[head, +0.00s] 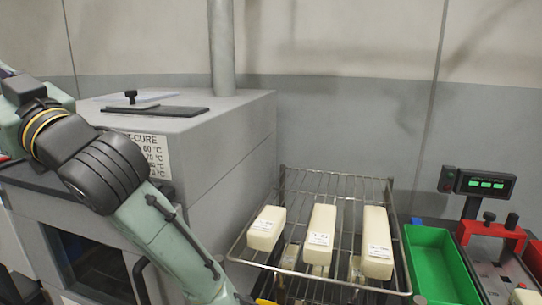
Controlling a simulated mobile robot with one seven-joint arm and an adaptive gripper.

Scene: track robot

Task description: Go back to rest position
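My arm comes in from the left edge of the head view and runs down to the bottom edge, in front of the grey oven. My gripper is not visible; the end of the arm drops below the frame. I cannot tell whether it holds anything.
A grey oven (225,143) with a pipe fills the left. A wire rack (300,190) holds pale labelled blocks (320,226) in the middle. To the right are a green tray (437,262), a red fixture (491,229) and a box with green displays (484,184).

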